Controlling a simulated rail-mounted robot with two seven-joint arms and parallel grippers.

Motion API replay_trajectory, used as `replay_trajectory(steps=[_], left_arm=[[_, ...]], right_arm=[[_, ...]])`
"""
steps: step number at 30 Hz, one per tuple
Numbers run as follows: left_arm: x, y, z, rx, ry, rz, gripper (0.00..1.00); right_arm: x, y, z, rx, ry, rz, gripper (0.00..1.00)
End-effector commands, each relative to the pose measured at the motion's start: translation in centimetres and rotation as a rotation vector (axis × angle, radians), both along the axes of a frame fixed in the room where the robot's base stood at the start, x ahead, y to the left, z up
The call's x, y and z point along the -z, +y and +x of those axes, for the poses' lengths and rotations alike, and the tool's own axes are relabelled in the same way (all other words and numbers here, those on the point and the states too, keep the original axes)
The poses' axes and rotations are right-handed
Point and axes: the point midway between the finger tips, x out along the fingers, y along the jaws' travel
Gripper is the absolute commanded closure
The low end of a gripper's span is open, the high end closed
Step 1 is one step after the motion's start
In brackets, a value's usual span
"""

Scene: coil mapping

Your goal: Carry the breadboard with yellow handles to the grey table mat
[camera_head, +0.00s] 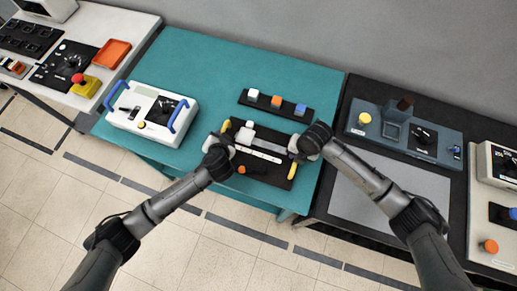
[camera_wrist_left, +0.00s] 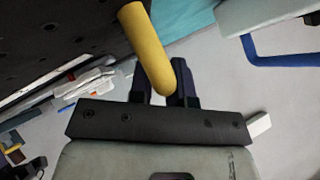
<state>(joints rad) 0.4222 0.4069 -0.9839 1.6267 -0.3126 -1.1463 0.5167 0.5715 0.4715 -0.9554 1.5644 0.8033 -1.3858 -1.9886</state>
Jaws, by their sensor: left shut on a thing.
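The black breadboard (camera_head: 270,170) with yellow handles is at the front right of the teal table, with light strips and small parts on it. Whether it rests on the table or is slightly raised is unclear. My left gripper (camera_head: 224,146) is shut on its left yellow handle, and the handle (camera_wrist_left: 146,45) passes between the fingers (camera_wrist_left: 165,88) in the left wrist view. My right gripper (camera_head: 297,150) is at the right yellow handle (camera_head: 293,171); its fingers are too small and covered to read. The grey table mat (camera_head: 390,190) lies bare on the black table to the right.
A white device with blue handles (camera_head: 150,112) stands left on the teal table (camera_head: 225,75). A black strip with coloured blocks (camera_head: 275,103) lies behind the breadboard. A dark blue-grey console (camera_head: 405,135) stands behind the mat. A white control unit (camera_head: 492,240) is at far right.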

Motion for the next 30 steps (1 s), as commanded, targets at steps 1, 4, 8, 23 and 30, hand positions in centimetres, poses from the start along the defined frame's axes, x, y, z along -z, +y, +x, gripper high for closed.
replay_trajectory(steps=[1,4,8,23,30], left_arm=[[-0.2,0.0,0.1,0.002,-0.003,0.003,1.0],[-0.3,0.0,0.1,0.002,-0.003,0.003,1.0],[-0.6,0.0,0.0,0.002,-0.003,0.003,1.0],[-4.0,0.0,0.0,0.002,-0.002,0.004,1.0],[-5.1,0.1,0.0,0.002,-0.002,0.004,1.0]], right_arm=[[-0.2,-0.1,0.1,0.001,-0.004,-0.001,1.0],[-0.3,-0.1,0.1,0.001,-0.004,-0.001,1.0],[-0.6,-0.1,0.2,0.001,-0.004,-0.001,1.0],[-4.1,-0.2,0.2,0.001,-0.005,-0.002,1.0],[-5.2,-0.2,0.2,0.002,-0.004,-0.002,1.0]])
